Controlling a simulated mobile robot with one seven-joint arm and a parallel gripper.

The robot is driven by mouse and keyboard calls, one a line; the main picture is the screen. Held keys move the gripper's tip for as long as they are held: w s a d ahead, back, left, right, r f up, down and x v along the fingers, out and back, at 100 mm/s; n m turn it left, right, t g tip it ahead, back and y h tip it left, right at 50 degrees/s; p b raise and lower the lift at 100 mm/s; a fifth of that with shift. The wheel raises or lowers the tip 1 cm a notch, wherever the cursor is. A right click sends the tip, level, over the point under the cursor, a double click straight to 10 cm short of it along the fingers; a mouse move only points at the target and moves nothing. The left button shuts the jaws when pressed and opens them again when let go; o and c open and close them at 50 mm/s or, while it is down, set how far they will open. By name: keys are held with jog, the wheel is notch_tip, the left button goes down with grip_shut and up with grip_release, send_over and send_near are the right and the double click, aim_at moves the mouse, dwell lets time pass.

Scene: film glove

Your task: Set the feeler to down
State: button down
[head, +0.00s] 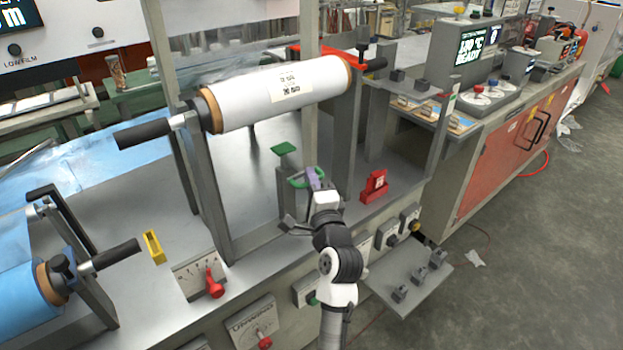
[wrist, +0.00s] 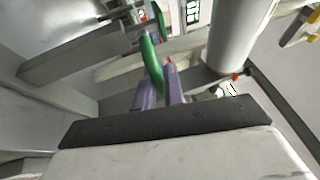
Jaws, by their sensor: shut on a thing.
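A green curved handle (head: 298,183), which looks like the feeler's, stands by a grey post on the machine bench, below the white film roll. My gripper (head: 315,178) reaches it from the front, and its purple fingers are shut on the handle. In the wrist view the green handle (wrist: 152,62) runs up and away from between the two purple fingers (wrist: 160,88). The fingers hide its lower end. I cannot tell from these views whether the feeler is up or down.
The white film roll (head: 285,92) hangs on grey uprights above my gripper. A green pad (head: 284,149) is just behind the handle. A red block (head: 374,187) stands to the right. A red-handled lever (head: 214,284) and a yellow piece (head: 153,246) are to the left.

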jog(key=shift+f, duration=0.35)
jog(key=c, duration=1.6)
grip_release()
jog(key=shift+o, duration=0.6)
jog(key=shift+r, duration=0.1)
jog(key=b+v, duration=0.2)
jog(key=v, duration=1.2)
jog(key=shift+r, duration=0.15)
jog(key=shift+w, duration=0.1)
